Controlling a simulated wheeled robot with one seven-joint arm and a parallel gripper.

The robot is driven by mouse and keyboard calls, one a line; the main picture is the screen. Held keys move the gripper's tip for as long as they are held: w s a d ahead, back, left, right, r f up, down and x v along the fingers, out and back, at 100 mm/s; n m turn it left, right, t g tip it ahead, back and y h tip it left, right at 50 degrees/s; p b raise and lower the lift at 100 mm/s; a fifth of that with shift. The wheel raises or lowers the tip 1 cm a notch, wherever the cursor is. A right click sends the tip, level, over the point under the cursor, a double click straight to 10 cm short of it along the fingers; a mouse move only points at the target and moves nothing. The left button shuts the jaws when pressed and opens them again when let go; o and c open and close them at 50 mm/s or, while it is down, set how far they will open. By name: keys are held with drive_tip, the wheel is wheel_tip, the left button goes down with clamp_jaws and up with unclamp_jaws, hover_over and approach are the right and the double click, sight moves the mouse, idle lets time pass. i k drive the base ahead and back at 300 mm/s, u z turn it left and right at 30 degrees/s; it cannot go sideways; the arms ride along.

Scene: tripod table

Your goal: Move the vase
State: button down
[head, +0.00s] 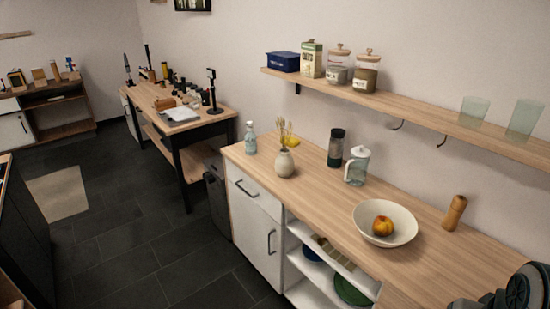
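The vase (285,164) is small, round and cream-coloured. It stands upright on the wooden counter (318,186), near its left end and towards the front edge. Several thin stems and a yellow bloom (293,141) stick up out of it. Dark rounded parts at the bottom right corner look like my arm, far to the right of the vase. My gripper's fingers do not show.
A spray bottle (251,138) stands left of the vase. A dark tumbler (336,148), a glass jar (357,166), a white bowl (398,236) with fruit and a wooden mill (455,213) stand to the right. A wall shelf (420,106) hangs above. Bare counter lies between vase and bowl.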

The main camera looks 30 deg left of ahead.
sight(284, 166)
drive_tip(key=u, duration=1.95)
drive_tip(key=i, duration=3.95)
drive_tip(key=z, duration=3.9)
